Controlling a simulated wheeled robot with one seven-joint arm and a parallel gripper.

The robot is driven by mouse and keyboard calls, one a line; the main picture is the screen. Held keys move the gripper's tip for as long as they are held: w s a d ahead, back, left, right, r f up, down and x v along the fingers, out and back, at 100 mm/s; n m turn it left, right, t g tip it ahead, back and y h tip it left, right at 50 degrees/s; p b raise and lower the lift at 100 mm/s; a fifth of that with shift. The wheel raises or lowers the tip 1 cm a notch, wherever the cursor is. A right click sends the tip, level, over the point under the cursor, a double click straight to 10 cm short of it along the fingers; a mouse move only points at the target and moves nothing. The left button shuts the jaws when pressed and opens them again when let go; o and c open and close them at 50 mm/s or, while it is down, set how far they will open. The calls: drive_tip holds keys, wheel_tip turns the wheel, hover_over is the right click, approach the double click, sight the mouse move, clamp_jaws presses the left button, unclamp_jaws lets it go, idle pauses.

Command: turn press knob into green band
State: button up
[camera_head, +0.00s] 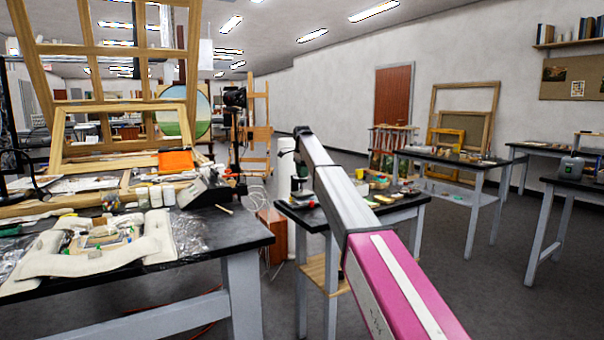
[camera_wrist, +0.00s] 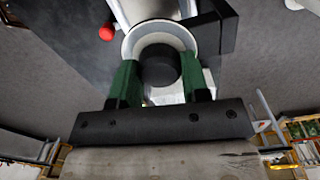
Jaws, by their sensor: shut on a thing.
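In the wrist view, my gripper (camera_wrist: 160,64) has its two green fingers on either side of a round black knob (camera_wrist: 160,68) and is shut on it. A pale grey-white ring (camera_wrist: 133,39) surrounds the knob beyond the fingertips. I cannot make out a green band or a pointer on it. In the head view, my arm reaches to a small dark-topped table (camera_head: 316,217), where a small press-like device shows only in part beside the arm's end. The knob and the grip on it are too small to tell there.
A red ball-shaped part (camera_wrist: 106,32) is left of the ring in the wrist view. Grey floor (camera_head: 470,265) is open at right, with more tables behind.

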drive_tip(key=shift+m, duration=1.2)
drive_tip(key=o, duration=0.9)
drive_tip(key=shift+o, duration=0.2)
wheel_tip(320, 180, up, 11)
drive_tip(key=shift+f, duration=0.1)
